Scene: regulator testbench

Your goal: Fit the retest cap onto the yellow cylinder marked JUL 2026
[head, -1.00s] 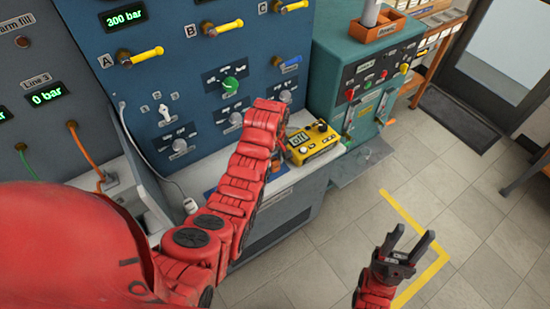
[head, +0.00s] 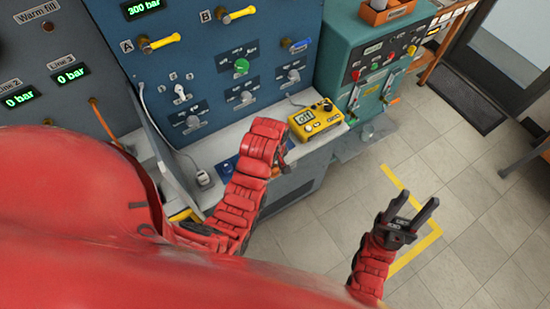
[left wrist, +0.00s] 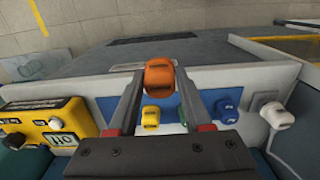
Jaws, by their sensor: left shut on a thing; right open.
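My left gripper (left wrist: 160,78) is shut on an orange cap (left wrist: 160,77), held between its fingertips above the bench ledge in the left wrist view. In the head view the left gripper (head: 284,160) is mostly hidden by my own red arm. Behind the held cap, a yellow cap (left wrist: 151,117), a green cap and a blue cap (left wrist: 227,108) sit on or beside a blue mat (left wrist: 197,103). My right gripper (head: 417,207) is open and empty above the floor. I cannot make out a cylinder marked JUL 2026 in either view.
A yellow meter (head: 316,121) stands on the ledge right of my left gripper. A white plug-like object (head: 203,178) lies on the ledge to the left. The blue panel (head: 190,75) with knobs rises behind, beside a teal cabinet (head: 385,50). The floor at right is clear.

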